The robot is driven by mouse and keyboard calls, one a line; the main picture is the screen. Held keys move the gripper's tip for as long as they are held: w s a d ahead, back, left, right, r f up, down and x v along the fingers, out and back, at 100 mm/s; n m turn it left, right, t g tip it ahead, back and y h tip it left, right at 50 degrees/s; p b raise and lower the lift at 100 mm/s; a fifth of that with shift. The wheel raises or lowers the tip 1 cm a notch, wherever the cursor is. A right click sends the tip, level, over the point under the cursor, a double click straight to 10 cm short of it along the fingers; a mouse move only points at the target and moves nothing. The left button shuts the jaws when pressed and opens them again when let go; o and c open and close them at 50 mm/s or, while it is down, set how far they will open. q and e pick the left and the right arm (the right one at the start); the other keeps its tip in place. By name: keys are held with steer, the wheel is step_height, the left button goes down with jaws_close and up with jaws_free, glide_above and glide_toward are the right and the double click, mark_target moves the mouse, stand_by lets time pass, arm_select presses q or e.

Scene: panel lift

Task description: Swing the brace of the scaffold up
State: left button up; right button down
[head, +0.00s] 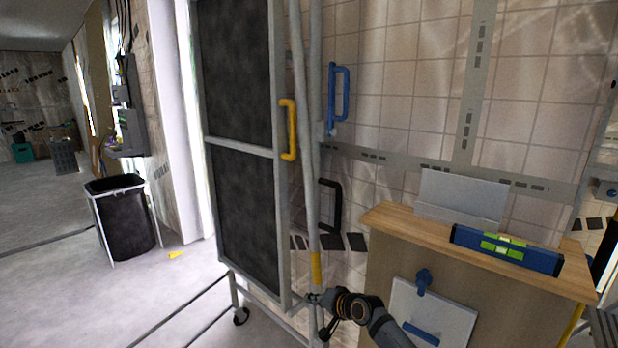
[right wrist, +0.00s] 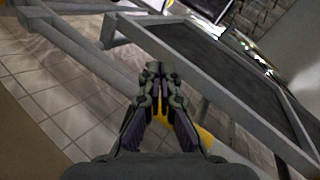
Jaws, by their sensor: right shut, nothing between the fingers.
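The scaffold shows in the head view as grey tubes; a tall grey frame with dark panels (head: 240,146) stands beside them. A near-upright grey tube with a yellow band (head: 316,268), which looks like the brace, runs along the frame's right side. My right gripper (head: 311,298) is just below the yellow band, close to the tube; I cannot tell whether it touches. In the right wrist view the gripper (right wrist: 155,68) has its fingertips together with nothing between them, and a yellow part (right wrist: 183,128) shows behind the fingers. My left gripper is not in view.
A wooden-topped cabinet (head: 385,218) with a blue spirit level (head: 506,250) stands on the right. A yellow handle (head: 288,130) is on the frame. Blue (head: 338,98) and black (head: 331,205) handles are behind the tubes. A black bin (head: 122,218) stands left on open floor.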

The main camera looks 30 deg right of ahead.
mark_target(307, 201)
steer(key=s+a+r+n+t+h+p, duration=0.25)
steer(key=r+n+p, duration=0.25)
steer(key=r+n, duration=0.45)
steer(key=s+a+r+n+t+h+p, duration=0.1)
steer(key=s+r+n+t+h+p, duration=0.15)
steer(key=r+n+p, duration=0.5)
steer(key=s+a+r+n+t+h+p, duration=0.1)
steer(key=s+a+r+n+h+p, duration=0.2)
steer(key=r+n, duration=0.8)
steer(key=shift+m, duration=0.9)
steer(key=w+d+r+p, duration=0.1)
steer(key=w+d, duration=0.1)
steer(key=w, duration=0.1)
steer(key=w+d+r, duration=0.1)
steer(key=w+d, duration=0.1)
steer(key=w, duration=0.2)
steer(key=w+d+r+p, duration=0.1)
steer(key=w+d, duration=0.1)
steer(key=w, duration=0.2)
steer(key=shift+w+d+r+p, duration=0.2)
steer(key=shift+d+p, duration=0.1)
steer(key=shift+d, duration=0.1)
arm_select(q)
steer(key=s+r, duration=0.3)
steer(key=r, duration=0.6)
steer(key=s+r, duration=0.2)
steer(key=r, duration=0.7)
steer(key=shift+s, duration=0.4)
arm_select(e)
steer(key=shift+f, duration=0.1)
